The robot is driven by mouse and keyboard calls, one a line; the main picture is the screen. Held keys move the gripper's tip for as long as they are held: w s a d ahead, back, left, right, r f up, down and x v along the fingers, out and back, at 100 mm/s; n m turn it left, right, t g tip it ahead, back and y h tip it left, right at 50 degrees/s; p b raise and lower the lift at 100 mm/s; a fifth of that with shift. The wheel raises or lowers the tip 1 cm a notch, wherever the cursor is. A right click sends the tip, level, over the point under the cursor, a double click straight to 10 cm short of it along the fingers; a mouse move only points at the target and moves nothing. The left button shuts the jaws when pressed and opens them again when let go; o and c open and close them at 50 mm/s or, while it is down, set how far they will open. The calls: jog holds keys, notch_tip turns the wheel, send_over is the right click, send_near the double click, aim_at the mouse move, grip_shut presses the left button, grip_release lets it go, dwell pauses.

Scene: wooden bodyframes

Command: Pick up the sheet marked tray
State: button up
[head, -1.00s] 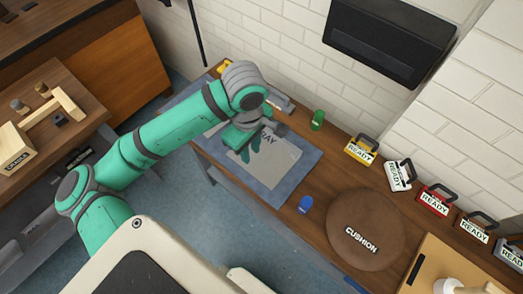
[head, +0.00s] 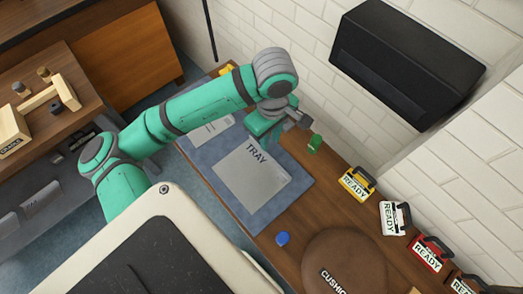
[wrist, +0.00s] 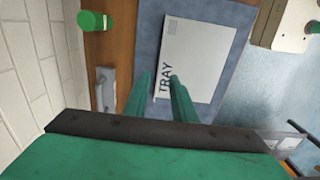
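The grey sheet marked TRAY (head: 251,176) lies flat on a blue-grey mat (head: 292,190) on the wooden bench. It also shows in the wrist view (wrist: 200,50), where its lettering lies by the fingertips. My gripper (head: 268,128) is above the back edge of the sheet, near the word TRAY. In the wrist view my two green fingers (wrist: 158,82) stand apart with a gap between them and nothing held. I cannot tell how high the fingertips are above the sheet.
Another pale sheet (head: 207,131) lies on the mat to the left. A green cylinder (head: 315,143) and a blue one (head: 282,239) stand on the bench. A round brown cushion (head: 345,258) and several READY blocks (head: 357,184) are to the right. A white brick wall runs behind.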

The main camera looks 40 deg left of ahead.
notch_tip(320, 180, down, 11)
jog(key=shift+w+r, duration=0.1)
jog(key=shift+r, duration=0.1)
grip_shut()
dwell(0.4)
